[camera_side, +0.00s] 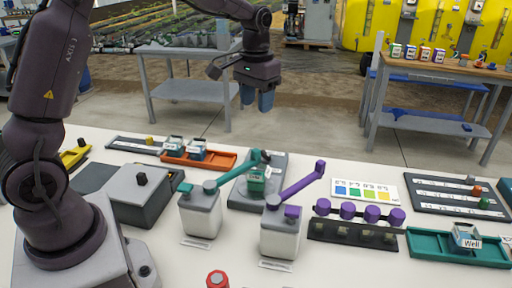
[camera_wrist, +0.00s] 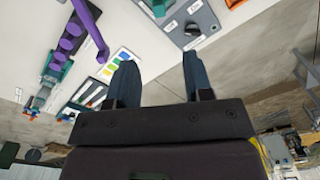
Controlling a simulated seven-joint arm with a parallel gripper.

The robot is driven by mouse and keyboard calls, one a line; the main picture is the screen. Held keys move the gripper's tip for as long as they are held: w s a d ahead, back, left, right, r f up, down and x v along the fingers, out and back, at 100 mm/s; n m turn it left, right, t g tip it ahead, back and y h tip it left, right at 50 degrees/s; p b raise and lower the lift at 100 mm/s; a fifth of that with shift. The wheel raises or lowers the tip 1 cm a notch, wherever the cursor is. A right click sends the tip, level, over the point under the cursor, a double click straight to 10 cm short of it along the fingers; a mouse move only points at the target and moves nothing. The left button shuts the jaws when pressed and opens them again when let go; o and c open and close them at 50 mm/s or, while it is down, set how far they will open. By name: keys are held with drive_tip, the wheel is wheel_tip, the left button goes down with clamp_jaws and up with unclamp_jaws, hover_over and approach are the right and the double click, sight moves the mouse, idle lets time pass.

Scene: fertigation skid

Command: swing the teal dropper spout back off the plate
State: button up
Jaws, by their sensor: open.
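The teal dropper spout (camera_side: 232,173) is an arm on a white dropper bottle (camera_side: 201,216) in the side view. It points up and right, its tip over the grey plate (camera_side: 240,198). A teal labelled cup (camera_side: 256,184) stands on that plate under the tip. My gripper (camera_side: 257,104) hangs high above and behind the plate, apart from everything, with blue fingers pointing down. In the wrist view my gripper (camera_wrist: 158,70) has its fingers spread with nothing between them. I cannot clearly pick out the teal spout in the wrist view.
A second dropper with a purple spout (camera_side: 299,184) stands just right of the teal one; this spout also shows in the wrist view (camera_wrist: 91,28). A grey box with a black knob (camera_side: 144,200) is to the left. An orange tray (camera_side: 213,166) with cups lies behind. A colour card (camera_side: 363,189) lies right.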

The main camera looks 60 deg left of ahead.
sight(256, 149)
wheel_tip(256, 149, down, 13)
drive_tip(key=shift+s+r, duration=0.1)
idle(0.3)
drive_tip(key=shift+c, duration=0.5)
clamp_jaws()
